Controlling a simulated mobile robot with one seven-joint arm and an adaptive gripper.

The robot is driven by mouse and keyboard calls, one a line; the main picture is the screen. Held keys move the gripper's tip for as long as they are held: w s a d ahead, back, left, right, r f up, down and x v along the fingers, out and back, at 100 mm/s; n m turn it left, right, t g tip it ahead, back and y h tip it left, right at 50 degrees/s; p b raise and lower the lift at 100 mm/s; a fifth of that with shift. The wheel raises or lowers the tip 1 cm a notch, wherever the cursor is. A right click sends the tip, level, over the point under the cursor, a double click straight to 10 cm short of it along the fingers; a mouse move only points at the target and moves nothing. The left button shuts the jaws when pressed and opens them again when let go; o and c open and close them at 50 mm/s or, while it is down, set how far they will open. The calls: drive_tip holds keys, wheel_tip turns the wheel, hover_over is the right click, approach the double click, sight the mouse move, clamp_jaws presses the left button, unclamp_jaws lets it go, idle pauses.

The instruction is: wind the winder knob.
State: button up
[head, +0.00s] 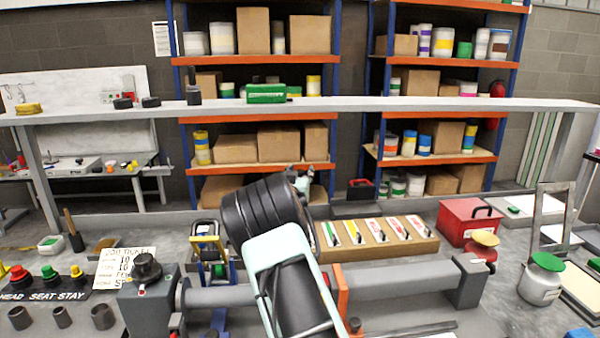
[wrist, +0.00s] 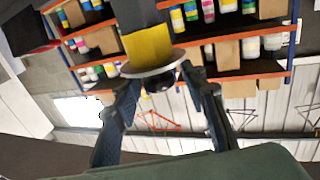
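The likely winder knob is a round black knob (head: 145,267) on top of a grey box (head: 148,303) at the lower left in the head view. My gripper (wrist: 160,82) has its two dark fingers spread apart in the wrist view. A dark piece with a yellow band (wrist: 148,47) and a pale disc shows near the fingertips; I cannot tell what it is or whether it is touched. In the head view my arm covers the middle, and my gripper shows only in part beyond it, well to the right of the knob.
A grey tube (head: 395,280) runs along the bench right of the box. Coloured knobs (head: 47,273) and a ticket card (head: 122,266) lie left. A sample board (head: 376,238), a red box (head: 468,220) and a can (head: 540,282) stand right. A long ledge (head: 350,104) crosses behind.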

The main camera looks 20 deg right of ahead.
clamp_jaws()
drive_tip(key=y+b, duration=0.1)
drive_tip(key=b, duration=0.2)
drive_tip(key=shift+f+n+t, duration=0.25)
drive_tip(key=shift+n+t, duration=0.05)
drive_tip(key=shift+n, duration=0.1)
